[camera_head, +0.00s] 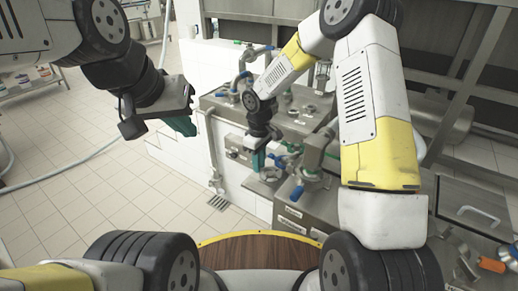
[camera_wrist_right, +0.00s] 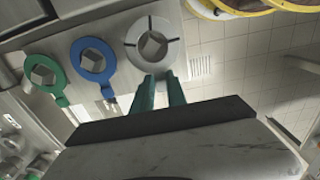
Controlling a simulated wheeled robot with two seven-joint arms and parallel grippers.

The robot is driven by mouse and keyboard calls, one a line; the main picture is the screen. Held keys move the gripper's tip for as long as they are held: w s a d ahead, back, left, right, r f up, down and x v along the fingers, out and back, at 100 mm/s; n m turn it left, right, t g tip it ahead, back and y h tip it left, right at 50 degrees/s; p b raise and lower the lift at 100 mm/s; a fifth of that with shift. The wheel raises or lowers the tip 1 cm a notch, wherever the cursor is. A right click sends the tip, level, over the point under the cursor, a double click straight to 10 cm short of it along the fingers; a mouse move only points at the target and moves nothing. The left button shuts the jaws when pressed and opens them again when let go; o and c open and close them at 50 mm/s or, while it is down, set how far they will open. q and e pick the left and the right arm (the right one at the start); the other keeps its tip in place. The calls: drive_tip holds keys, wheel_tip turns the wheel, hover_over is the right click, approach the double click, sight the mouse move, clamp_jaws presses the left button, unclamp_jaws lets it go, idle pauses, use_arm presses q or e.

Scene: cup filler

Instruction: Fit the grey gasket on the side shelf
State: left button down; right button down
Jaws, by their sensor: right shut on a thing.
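The grey gasket (camera_wrist_right: 133,45), a pale ring with dark radial marks, shows just beyond my right fingertips in the right wrist view. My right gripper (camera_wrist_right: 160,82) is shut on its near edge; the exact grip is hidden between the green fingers. In the head view, my right gripper (camera_head: 257,162) points down at the side shelf (camera_wrist_right: 122,22), with the grey ring (camera_head: 270,175) just below it. I cannot tell whether the ring is seated or held slightly above the surface. My left gripper (camera_head: 182,124) hangs over the floor at left, away from the shelf; its finger gap is unclear.
A blue ring (camera_wrist_right: 93,74) and a green ring (camera_wrist_right: 29,68), both with tabs, lie in a row left of the grey one. Metal machinery with pipes (camera_head: 318,150) stands close to my right arm. Open tiled floor (camera_head: 140,190) lies below my left gripper.

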drive_tip(key=shift+f, duration=0.75)
drive_tip(key=c, duration=1.3)
unclamp_jaws()
drive_tip(key=shift+o, duration=0.2)
wheel_tip(320, 180, up, 13)
drive_tip(key=shift+f, duration=0.1)
